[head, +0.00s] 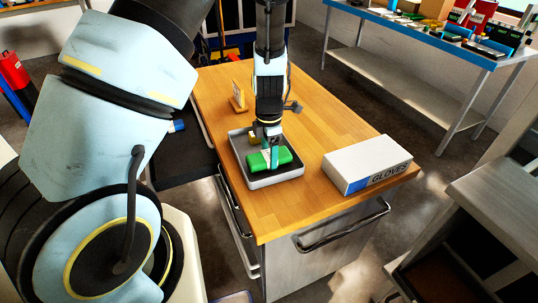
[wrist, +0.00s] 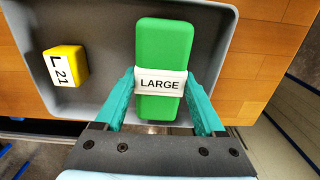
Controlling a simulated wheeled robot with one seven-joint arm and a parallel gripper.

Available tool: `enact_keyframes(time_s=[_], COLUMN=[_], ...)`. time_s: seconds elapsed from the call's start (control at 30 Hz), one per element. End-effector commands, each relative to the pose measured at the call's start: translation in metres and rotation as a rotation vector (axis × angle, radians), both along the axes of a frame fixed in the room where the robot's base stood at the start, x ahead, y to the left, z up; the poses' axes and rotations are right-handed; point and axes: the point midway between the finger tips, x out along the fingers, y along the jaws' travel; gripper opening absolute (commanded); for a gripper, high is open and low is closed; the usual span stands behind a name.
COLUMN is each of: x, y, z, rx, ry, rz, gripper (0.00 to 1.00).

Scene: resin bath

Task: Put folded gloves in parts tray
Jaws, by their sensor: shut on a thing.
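The folded gloves are a green bundle (head: 283,157) with a white band reading LARGE. They show upright in the wrist view (wrist: 160,45), between my teal fingers. My gripper (head: 270,150) points down and is shut on the gloves at the band. The parts tray (head: 278,181) is grey with a raised rim, on the wooden worktop. The gloves are inside the tray's outline, toward its right side in the wrist view; I cannot tell whether they touch its floor. A yellow block (wrist: 66,65) marked L 21 lies in the tray, left of the gloves.
A white box labelled GLOVES (head: 368,165) stands on the worktop (head: 320,115), right of the tray. A small wooden stand (head: 238,97) is behind the tray. A blue-edged bench (head: 420,30) with many items is at back right. Bare worktop lies between tray and box.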

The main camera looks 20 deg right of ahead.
Motion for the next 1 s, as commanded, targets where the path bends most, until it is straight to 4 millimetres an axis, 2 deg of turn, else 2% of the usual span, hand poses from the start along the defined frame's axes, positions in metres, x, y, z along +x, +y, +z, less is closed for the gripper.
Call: enact_keyframes(time_s=[0.1, 0.47, 0.5, 0.73, 1.0], x=[0.0001, -0.0003, -0.0003, -0.0004, -0.0003], y=[0.0002, 0.0, 0.0, 0.0, -0.0001], z=[-0.0087, -0.0134, -0.0137, -0.0128, -0.0112], rx=[-0.001, 0.0, 0.0, -0.001, -0.001], ry=[0.0, 0.0, 0.0, 0.0, 0.0], rz=[0.001, 0.0, 0.0, 0.0, 0.0], gripper=[0.16, 0.16, 0.73, 0.98, 1.0])
